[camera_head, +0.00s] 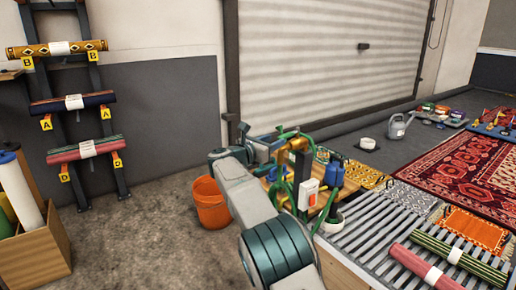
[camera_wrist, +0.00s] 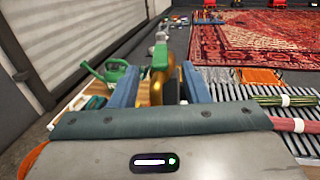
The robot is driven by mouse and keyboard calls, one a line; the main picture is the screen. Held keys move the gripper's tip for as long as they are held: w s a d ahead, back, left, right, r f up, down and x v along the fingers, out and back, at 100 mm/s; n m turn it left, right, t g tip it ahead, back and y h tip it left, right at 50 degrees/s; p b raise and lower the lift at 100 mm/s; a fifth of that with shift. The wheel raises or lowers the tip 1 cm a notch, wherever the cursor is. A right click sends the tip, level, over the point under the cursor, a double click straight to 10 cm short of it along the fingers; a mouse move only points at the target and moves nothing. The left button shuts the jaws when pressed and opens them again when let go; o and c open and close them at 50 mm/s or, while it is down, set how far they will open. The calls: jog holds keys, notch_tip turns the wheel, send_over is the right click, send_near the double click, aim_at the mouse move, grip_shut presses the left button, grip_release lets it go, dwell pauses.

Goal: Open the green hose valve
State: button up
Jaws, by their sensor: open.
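The green hose valve (camera_wrist: 160,54) shows in the wrist view as a green part above brass-coloured metal. It stands at the gap between the two blue fingers of my gripper (camera_wrist: 159,72). The fingers are apart, one on each side of it. I cannot tell whether either finger touches it. In the head view, green hose and fittings (camera_head: 292,134) rise on a post at the end of my arm. My arm and the fittings hide most of my fingers there.
An orange bucket (camera_head: 209,208) stands on the floor left of the post. A white box with a red switch (camera_head: 308,194) is on its near side. A slatted grate (camera_head: 372,230) with rolled rugs lies right.

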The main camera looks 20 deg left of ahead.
jog(key=v, duration=0.6)
jog(key=shift+s+p, duration=0.2)
jog(key=shift+p, duration=0.15)
jog(key=shift+a, duration=0.15)
jog(key=w+d+r+n+t+y+p, duration=0.1)
jog(key=w+d+r+n+y+p, duration=0.3)
jog(key=r, duration=0.4)
jog(key=w+d+r+n+t+y+p, duration=0.1)
jog(key=d+r+n+p, duration=0.45)
jog(key=r, duration=0.25)
jog(key=s+d+r+n+g+y+p, duration=0.3)
jog(key=s+d+r+n+y+p, duration=0.15)
jog(key=d+r+n+p, duration=0.65)
jog(key=s+d+f+n+g+p, duration=0.1)
jog(key=s+d+n+g+p, duration=0.3)
jog(key=s, duration=0.8)
jog(key=s+d+f+n+g+h+p, duration=0.1)
jog(key=s+d+n+g+p, duration=0.3)
jog(key=s+d+n, duration=0.5)
jog(key=s+d+f+n+g+h+p, duration=0.1)
jog(key=s+d+n+g+p, duration=0.3)
jog(key=s, duration=1.2)
jog(key=d+f+n+p, duration=0.1)
jog(key=d+n+p, duration=0.1)
jog(key=d+n, duration=0.1)
jog(key=shift+s+d+f+g, duration=0.25)
jog(key=shift+s+d+g, duration=0.15)
jog(key=shift+d, duration=0.5)
